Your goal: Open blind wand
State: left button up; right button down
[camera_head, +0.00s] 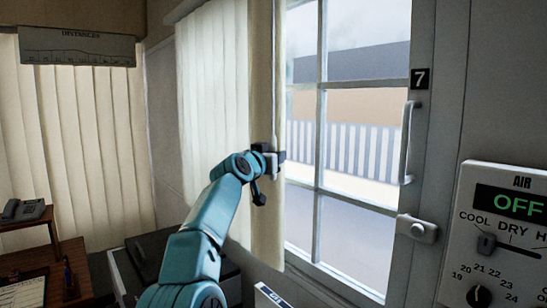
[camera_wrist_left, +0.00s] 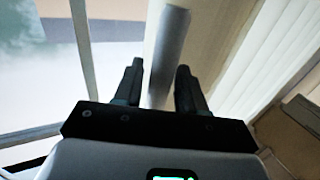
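The vertical blinds (camera_head: 213,85) hang over the left part of the window, with their edge strip (camera_head: 266,60) beside the glass. A grey rod, which looks like the wand (camera_wrist_left: 171,45), stands between the fingers of my left gripper (camera_wrist_left: 160,80) in the left wrist view. The fingers are apart, with a gap to the rod on the left; whether the right finger touches it I cannot tell. In the head view my left gripper (camera_head: 272,157) is at the blinds' edge and hides part of it. My right gripper is not in view.
The window (camera_head: 350,130) with white bars has a handle (camera_head: 407,143) and a latch (camera_head: 417,229) at right. An air-control panel (camera_head: 508,235) reading OFF is on the right wall. A phone (camera_head: 24,210) stands on a desk at left, near other blinds (camera_head: 80,130).

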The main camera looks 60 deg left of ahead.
pick_arm(q)
jog(key=shift+s, duration=0.1)
jog(key=shift+f, duration=0.1)
jog(key=b+v, duration=0.9)
jog(key=v, duration=0.7)
jog(key=shift+b, duration=0.4)
